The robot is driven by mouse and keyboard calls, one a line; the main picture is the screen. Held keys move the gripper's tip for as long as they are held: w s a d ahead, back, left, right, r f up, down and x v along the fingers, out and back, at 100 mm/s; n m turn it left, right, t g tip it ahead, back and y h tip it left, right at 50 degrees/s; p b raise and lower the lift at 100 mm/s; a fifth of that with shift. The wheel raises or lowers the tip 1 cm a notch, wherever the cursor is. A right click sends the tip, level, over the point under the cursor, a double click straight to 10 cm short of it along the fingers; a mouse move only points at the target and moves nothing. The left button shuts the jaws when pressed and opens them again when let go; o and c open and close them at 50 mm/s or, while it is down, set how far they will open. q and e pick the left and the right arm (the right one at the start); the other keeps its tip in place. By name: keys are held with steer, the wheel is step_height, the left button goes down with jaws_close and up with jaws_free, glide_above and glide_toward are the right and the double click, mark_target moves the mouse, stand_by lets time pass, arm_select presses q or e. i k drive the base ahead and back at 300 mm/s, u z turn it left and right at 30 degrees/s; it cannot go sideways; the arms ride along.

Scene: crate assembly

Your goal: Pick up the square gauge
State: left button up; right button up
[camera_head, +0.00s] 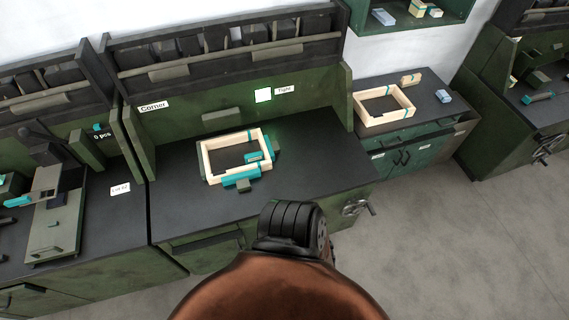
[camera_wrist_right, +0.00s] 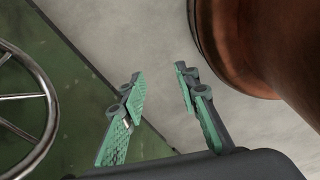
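A pale wooden crate frame (camera_head: 204,160) lies on the dark top of the middle bench, with teal pieces around its outside. A small teal piece (camera_head: 254,157) sits inside the frame at its right side; it may be the square gauge, but it is too small to tell. My right gripper (camera_wrist_right: 160,76) shows in the right wrist view with its two green-padded fingers apart and nothing between them. It is over the floor, beside a green cabinet side. My left gripper is in neither view.
A handwheel (camera_wrist_right: 28,100) is left of my right gripper. A second wooden frame (camera_head: 361,109) and small blocks lie on the right-hand bench (camera_head: 432,88). A grey fixture (camera_head: 50,225) stands on the left bench. The middle bench top is clear left of the frame.

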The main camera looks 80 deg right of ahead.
mark_target(252, 158)
steer(key=k, duration=1.25)
steer(key=z, duration=1.25)
steer(key=i, duration=1.7)
